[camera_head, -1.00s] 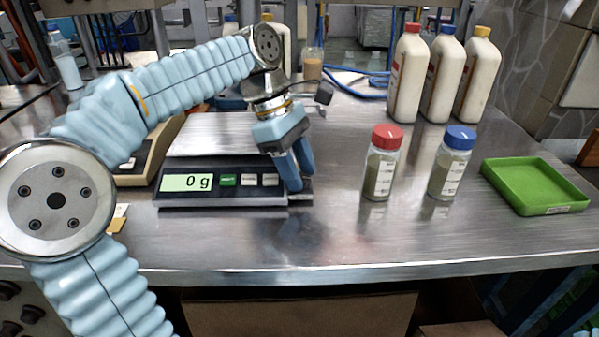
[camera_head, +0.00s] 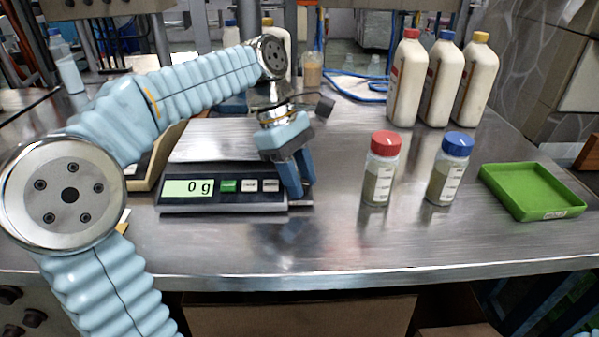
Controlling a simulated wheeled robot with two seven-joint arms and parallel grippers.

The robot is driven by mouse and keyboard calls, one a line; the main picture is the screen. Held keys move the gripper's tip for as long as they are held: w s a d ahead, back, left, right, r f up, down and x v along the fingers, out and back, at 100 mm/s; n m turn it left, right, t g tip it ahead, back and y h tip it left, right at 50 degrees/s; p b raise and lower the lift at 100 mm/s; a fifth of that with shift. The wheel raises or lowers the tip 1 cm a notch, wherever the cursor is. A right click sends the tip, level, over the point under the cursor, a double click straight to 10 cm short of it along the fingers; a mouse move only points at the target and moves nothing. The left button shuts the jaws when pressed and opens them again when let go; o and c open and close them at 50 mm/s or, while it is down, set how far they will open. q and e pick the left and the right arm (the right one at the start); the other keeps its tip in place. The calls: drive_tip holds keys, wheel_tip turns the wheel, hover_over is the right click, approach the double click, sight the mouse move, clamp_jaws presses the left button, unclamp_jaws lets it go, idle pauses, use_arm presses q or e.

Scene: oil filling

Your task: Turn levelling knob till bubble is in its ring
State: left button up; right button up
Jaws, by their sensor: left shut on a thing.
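The scale (camera_head: 222,200) stands on the steel table at left of centre, its display reading 0 g. My left gripper (camera_head: 300,190) points down at the scale's front right corner. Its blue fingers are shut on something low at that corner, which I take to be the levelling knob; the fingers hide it. The bubble and its ring cannot be made out in this view. My right gripper is not in view.
A red-capped jar (camera_head: 380,170) and a blue-capped jar (camera_head: 449,170) stand right of the scale. A green tray (camera_head: 530,192) lies at the right. White bottles (camera_head: 440,82) stand behind. The table front is clear.

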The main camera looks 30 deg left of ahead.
use_arm(q)
drive_tip(key=o, duration=0.8)
drive_tip(key=shift+c, duration=0.2)
drive_tip(key=v, duration=1.2)
drive_tip(key=shift+o, duration=0.5)
